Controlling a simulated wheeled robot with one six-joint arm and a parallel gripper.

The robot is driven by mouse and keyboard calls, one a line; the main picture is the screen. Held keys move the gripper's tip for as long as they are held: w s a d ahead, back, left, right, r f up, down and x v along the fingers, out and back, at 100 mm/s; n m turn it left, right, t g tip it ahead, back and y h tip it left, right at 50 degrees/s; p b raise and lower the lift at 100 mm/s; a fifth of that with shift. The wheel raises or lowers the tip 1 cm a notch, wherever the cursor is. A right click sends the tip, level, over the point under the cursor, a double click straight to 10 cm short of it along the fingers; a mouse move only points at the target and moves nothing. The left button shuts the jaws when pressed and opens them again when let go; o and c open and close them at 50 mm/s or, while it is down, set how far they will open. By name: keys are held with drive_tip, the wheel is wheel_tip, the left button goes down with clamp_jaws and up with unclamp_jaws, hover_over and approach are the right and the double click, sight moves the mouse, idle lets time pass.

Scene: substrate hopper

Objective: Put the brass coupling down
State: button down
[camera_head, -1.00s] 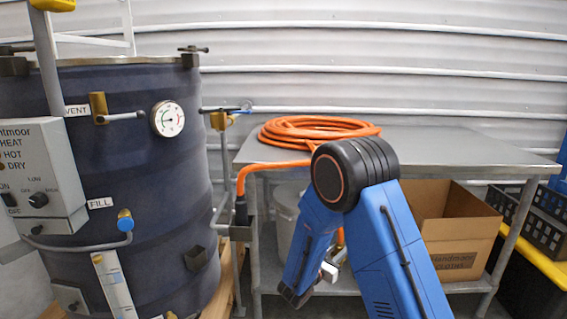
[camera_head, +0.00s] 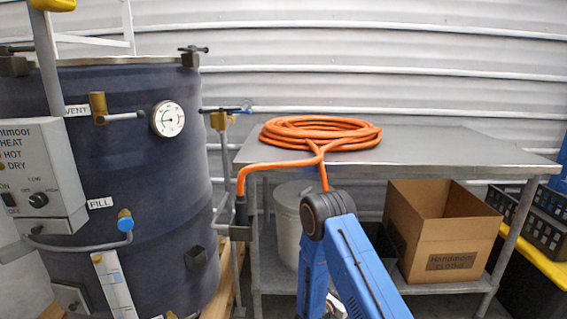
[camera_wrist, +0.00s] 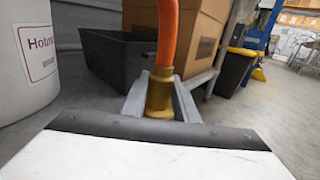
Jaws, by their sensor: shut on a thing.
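The brass coupling (camera_wrist: 159,94) shows in the wrist view, upright at the end of the orange hose (camera_wrist: 167,35). My gripper (camera_wrist: 160,88) is shut on it, with one grey finger on each side. The hose rises from the coupling's top out of the wrist view. In the head view, the hose (camera_head: 323,175) drops from the coil over the table's front edge and passes behind my arm. The gripper and the coupling are out of sight there. What lies directly under the coupling is hidden.
The steel table (camera_head: 455,150) has bare top right of the hose coil. A cardboard box (camera_head: 456,236) and a pale bucket (camera_head: 290,225) stand on its lower shelf. The dark hopper (camera_head: 150,185) stands left. A dark bin (camera_wrist: 112,64) is beyond the gripper; open floor (camera_wrist: 262,115) lies right.

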drive_tip(key=shift+w+d, duration=0.1)
drive_tip(key=shift+d, duration=0.05)
drive_tip(key=w+r+n+t+y, duration=0.3)
drive_tip(key=r+n+t+y, duration=0.2)
drive_tip(key=r, duration=1.1)
drive_tip(key=shift+n+t+y, duration=0.4)
drive_tip(key=shift+n+y, duration=0.5)
drive_tip(key=shift+y, duration=1)
drive_tip(key=shift+w+r, duration=0.1)
